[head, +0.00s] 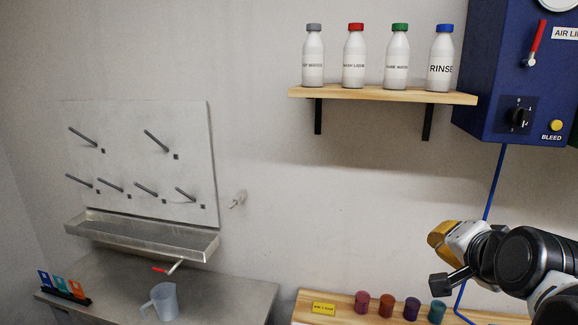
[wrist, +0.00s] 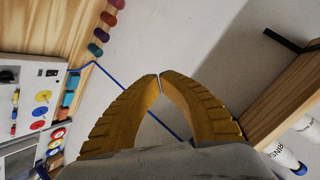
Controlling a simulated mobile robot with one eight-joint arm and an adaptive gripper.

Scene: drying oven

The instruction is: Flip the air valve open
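The air valve is a red lever (head: 538,36) on the front of the blue box (head: 487,75) at the upper right of the head view. The lever slants, with its upper end leaning right, beside a partly cut-off "AIR LI" label (head: 565,34). My gripper (head: 436,236) is below the shelf, lower than the box and to its left, well apart from the lever. In the wrist view its yellow fingers (wrist: 159,76) meet at the tips with nothing between them. The lever is not visible in the wrist view.
A wooden shelf (head: 380,94) with several bottles sits left of the box and above my gripper. A blue hose (head: 494,185) runs down from the box behind my gripper. A black knob (head: 518,117) and yellow bleed button (head: 557,125) sit below the lever. Coloured cups (head: 387,305) stand below.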

